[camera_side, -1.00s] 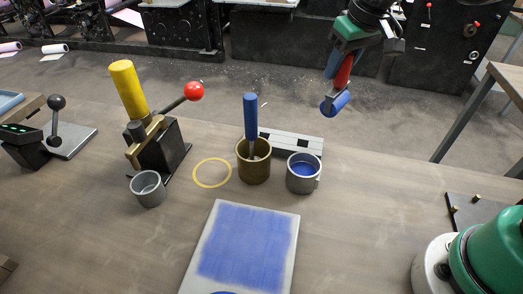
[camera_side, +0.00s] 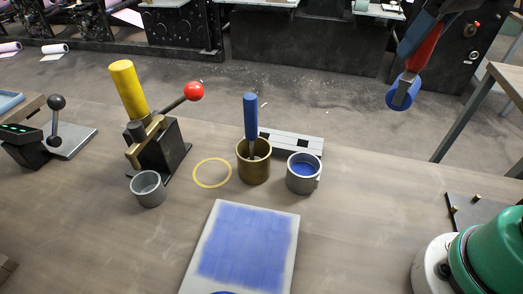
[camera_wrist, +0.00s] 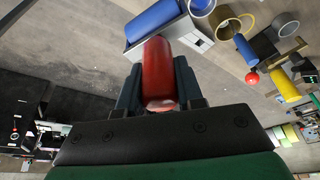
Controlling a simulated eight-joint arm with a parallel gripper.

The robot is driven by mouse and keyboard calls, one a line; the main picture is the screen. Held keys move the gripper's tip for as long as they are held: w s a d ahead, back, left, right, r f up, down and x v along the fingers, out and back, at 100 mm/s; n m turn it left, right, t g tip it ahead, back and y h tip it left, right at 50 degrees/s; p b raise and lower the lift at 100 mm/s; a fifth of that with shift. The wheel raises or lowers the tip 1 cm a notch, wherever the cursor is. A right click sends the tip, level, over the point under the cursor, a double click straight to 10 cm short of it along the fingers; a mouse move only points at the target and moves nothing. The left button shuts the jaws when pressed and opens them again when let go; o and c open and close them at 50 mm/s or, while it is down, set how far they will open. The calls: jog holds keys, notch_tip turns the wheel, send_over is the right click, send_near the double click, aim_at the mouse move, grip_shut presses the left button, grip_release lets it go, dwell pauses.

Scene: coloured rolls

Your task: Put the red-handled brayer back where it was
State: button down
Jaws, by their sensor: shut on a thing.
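The red-handled brayer shows at the upper right of the side view, with its red handle (camera_side: 424,48) above and its blue roller (camera_side: 402,95) hanging below, tilted. My gripper (camera_side: 428,28) is shut on the handle, high above the table and partly cut off by the top edge. In the wrist view the red handle (camera_wrist: 158,75) sits between my two fingers, and the blue roller (camera_wrist: 153,20) lies beyond it. A blue-handled tool (camera_side: 251,118) stands in a brass pot (camera_side: 254,170). A yellow ring (camera_side: 212,185) lies on the table, left of the pot, with nothing inside it.
A grey cup with blue inside (camera_side: 303,184) stands right of the pot, before a light notched block (camera_side: 300,139). A blue-inked slab (camera_side: 287,250) lies in front. A press with a red-knobbed lever (camera_side: 168,150) and a grey cup (camera_side: 148,195) stand left.

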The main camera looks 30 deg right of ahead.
jog(key=shift+s+f, duration=0.2)
jog(key=shift+s, duration=0.1)
notch_tip(320, 180, down, 19)
jog(key=shift+f, duration=0.2)
dwell(0.4)
jog(key=shift+f, duration=0.1)
jog(key=c, duration=0.6)
grip_release()
jog(key=shift+o, duration=0.2)
